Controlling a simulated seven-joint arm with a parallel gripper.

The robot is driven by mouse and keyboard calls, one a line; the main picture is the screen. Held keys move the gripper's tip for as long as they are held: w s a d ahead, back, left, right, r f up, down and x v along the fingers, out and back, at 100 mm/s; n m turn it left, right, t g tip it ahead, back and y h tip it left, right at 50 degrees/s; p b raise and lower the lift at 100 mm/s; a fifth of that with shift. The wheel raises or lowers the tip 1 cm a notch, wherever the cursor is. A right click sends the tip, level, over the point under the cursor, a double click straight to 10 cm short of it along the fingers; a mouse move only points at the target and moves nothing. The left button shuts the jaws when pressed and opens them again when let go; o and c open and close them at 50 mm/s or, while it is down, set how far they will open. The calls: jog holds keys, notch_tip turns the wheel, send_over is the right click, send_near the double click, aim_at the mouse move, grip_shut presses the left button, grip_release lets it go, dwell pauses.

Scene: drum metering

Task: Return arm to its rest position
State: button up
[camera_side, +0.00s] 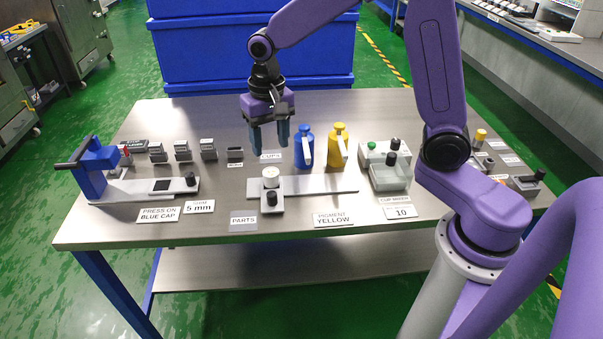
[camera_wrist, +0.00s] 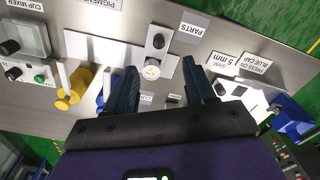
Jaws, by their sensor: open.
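My gripper (camera_side: 268,143) hangs above the table, pointing down, with its two blue-grey fingers apart and nothing between them. It is behind a white cup (camera_side: 271,175), which sits on the grey slide fixture (camera_side: 315,184), and to the left of the blue jug (camera_side: 304,148). In the wrist view, my open gripper (camera_wrist: 161,78) has the white cup (camera_wrist: 152,70) beyond the gap between its fingers. The fingers cover part of the table there, and the blue jug is partly hidden behind the left finger.
A yellow jug (camera_side: 339,150) stands right of the blue one. The cup mixer (camera_side: 389,170) is farther right. A blue press (camera_side: 95,170) stands at the left, with several small grey blocks (camera_side: 182,150) behind its base. Blue crates (camera_side: 250,45) rise behind the table (camera_side: 350,105).

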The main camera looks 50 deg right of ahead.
jog(key=s+d+n, duration=0.2)
jog(key=s+n, duration=0.6)
jog(key=s, duration=0.5)
jog(key=s+d+r+n, duration=0.1)
jog(key=s+n, duration=0.7)
jog(key=s, duration=0.6)
jog(key=shift+s+d+r, duration=0.25)
jog(key=shift+d, duration=0.1)
